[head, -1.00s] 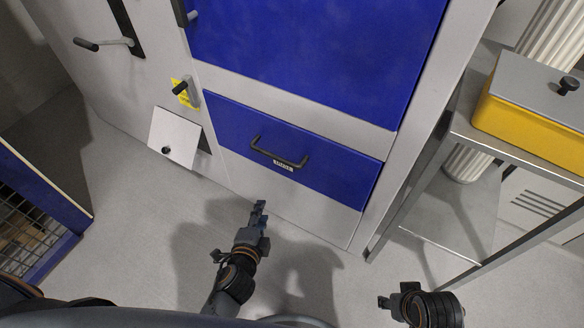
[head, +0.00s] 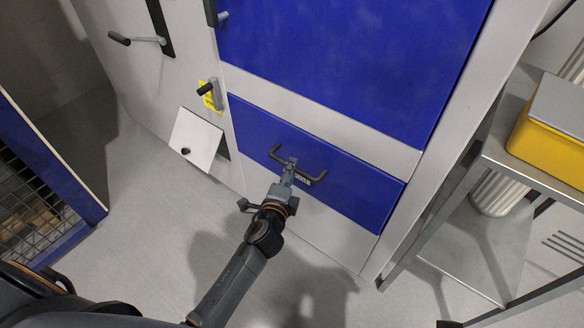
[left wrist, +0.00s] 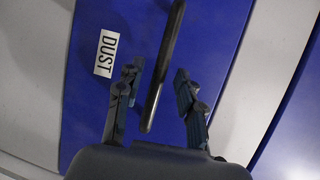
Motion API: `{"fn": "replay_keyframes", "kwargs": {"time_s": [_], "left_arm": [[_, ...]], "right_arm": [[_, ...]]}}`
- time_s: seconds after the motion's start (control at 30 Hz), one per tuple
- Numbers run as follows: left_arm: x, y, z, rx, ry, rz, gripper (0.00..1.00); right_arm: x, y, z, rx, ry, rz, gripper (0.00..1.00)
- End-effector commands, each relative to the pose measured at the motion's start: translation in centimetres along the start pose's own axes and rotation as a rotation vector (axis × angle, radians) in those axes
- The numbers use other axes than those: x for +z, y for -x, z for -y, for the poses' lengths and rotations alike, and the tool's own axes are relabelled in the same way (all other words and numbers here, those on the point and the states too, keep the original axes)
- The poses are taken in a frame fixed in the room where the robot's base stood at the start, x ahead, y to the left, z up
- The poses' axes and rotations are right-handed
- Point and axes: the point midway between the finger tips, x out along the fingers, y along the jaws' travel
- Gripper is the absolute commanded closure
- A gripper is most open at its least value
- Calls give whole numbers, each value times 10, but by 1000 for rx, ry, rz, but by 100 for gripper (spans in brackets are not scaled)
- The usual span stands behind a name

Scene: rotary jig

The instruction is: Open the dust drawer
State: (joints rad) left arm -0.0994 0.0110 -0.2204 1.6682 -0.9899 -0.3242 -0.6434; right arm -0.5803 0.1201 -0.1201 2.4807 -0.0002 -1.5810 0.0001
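The dust drawer (head: 350,197) is the blue lower panel of the machine, and it looks flush with the frame around it. Its dark bar handle (head: 313,178) runs across the drawer front; the handle also shows in the left wrist view (left wrist: 164,70). A white DUST label (left wrist: 106,53) sits beside it. My left gripper (head: 291,164) is at the middle of the handle. In the left wrist view its fingers (left wrist: 158,92) are open, one on each side of the bar, with gaps visible.
A small white flap (head: 196,140) hangs tilted out left of the drawer. A metal shelf (head: 500,150) with a yellow box (head: 552,140) stands close on the right. A blue mesh crate (head: 45,190) is at left. The floor (head: 170,230) before the drawer is clear.

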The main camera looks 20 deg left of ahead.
Motion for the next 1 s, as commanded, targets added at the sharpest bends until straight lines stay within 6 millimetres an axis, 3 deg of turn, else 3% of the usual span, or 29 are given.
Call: {"fn": "replay_keyframes", "kwargs": {"time_s": [0.2,0.53,0.7,0.73,1.0], "left_arm": [[0,-21,-1,1,0,0,63],[0,-24,0,0,0,0,63],[0,-24,0,1,0,0,97],[0,-24,0,1,0,0,100],[0,-24,-1,1,0,0,100]], "right_arm": [[1,-4,0,0,0,1,58],[1,-4,0,0,0,1,58],[1,-4,0,0,0,1,58],[1,-4,0,0,0,0,58],[1,-4,0,0,0,0,58]]}}
